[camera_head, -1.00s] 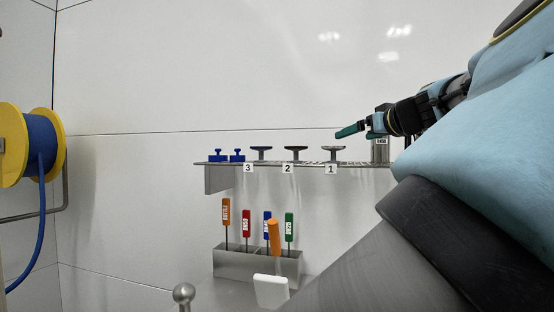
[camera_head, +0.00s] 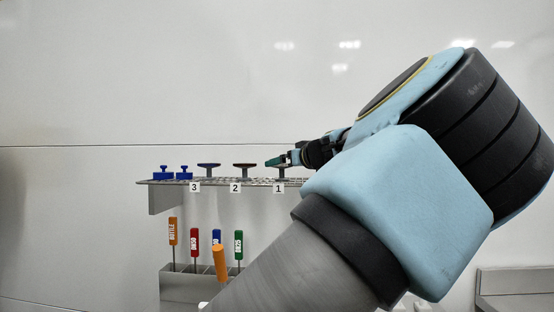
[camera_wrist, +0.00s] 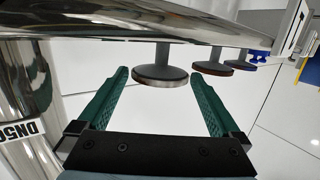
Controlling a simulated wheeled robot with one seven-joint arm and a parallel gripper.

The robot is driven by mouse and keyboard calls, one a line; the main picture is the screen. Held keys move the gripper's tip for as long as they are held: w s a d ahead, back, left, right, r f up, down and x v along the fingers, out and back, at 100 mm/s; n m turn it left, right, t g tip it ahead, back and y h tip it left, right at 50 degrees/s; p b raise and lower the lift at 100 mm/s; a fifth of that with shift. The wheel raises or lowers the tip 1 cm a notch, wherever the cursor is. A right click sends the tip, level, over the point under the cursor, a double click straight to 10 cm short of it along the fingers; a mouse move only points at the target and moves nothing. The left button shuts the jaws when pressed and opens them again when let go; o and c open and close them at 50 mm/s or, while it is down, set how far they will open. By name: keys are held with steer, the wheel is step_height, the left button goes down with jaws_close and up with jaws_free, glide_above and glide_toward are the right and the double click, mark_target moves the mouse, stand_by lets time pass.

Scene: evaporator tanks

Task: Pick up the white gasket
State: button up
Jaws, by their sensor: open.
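My gripper (camera_head: 276,161) is at stand 1 (camera_head: 281,173) on the perforated steel shelf (camera_head: 150,182). The wrist view is upside down. In it my open gripper (camera_wrist: 158,76) has one green finger on each side of the nearest stand's flat round head (camera_wrist: 160,83), with nothing held. That head is grey with a thin paler rim; I cannot clearly make out a white gasket on it. Stand 2 (camera_head: 244,165) carries a dark reddish ring, and stand 3 (camera_head: 208,165) a dark bluish one. My gripper hides most of stand 1 in the head view.
Two blue knobbed pieces (camera_head: 183,173) stand at the shelf's left end. A shiny steel cylinder marked DN50 (camera_wrist: 25,80) is close beside my gripper in the wrist view. Below the shelf a grey rack (camera_head: 185,288) holds several coloured-handled tools. My arm covers the shelf's right end.

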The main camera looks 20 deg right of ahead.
steer(key=shift+w, duration=0.25)
steer(key=shift+f, duration=0.1)
steer(key=shift+c, duration=0.4)
steer(key=c, duration=0.9)
steer(key=shift+c, duration=0.2)
